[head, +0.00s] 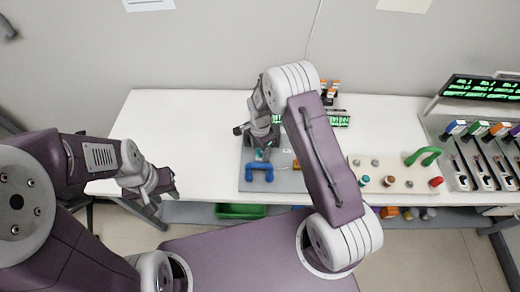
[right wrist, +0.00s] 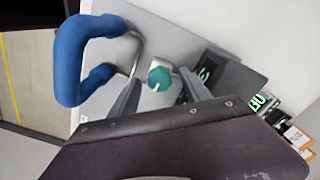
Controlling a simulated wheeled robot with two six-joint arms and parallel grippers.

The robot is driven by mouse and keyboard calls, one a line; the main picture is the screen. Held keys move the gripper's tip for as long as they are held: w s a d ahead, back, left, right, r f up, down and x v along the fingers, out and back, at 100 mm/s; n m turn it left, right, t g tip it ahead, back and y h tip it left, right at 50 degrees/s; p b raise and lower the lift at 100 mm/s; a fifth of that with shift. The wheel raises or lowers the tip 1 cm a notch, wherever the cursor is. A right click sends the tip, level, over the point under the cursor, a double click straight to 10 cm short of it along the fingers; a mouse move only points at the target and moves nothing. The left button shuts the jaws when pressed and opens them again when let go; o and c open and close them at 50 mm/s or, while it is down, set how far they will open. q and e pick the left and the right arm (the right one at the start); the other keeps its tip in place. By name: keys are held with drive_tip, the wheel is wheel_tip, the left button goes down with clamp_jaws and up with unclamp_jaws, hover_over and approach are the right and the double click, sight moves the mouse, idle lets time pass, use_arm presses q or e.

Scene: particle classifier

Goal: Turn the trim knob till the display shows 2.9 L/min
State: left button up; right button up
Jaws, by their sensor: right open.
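The teal knob (right wrist: 160,78) sits on a grey panel (right wrist: 172,38) in the right wrist view. It also shows as a small teal patch below my right gripper (head: 262,146) in the head view. My right gripper (right wrist: 158,88) is open, with one finger on each side of the knob in the picture; I cannot tell whether they touch it. A dark display (right wrist: 205,70) with a green digit is partly hidden by a finger, so its reading is not legible. My left gripper (head: 168,184) hangs near the table's left front edge; its opening is unclear.
A blue handle (head: 259,172) stands at the panel's front, close to my right gripper. A beige board (head: 395,172) with knobs and a green handle is to the right. A rack (head: 480,160) of coloured levers stands further right. The table's left part (head: 165,120) is clear.

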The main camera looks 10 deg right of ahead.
wheel_tip(320, 180, up, 9)
drive_tip(key=b, duration=0.1)
idle(0.5)
wheel_tip(320, 180, up, 8)
drive_tip(key=t, duration=0.1)
hover_over(260, 151)
drive_tip(key=s+d, duration=0.3)
drive_tip(key=s, duration=0.1)
drive_tip(key=s+d+f+n, duration=0.1)
drive_tip(key=s+f+n, duration=0.1)
drive_tip(key=s+n, duration=1.1)
drive_tip(key=shift+s+d+f+n, duration=0.15)
drive_tip(key=shift+s+d+n, duration=0.2)
drive_tip(key=shift+s, duration=0.3)
drive_tip(key=shift+s+a, duration=0.1)
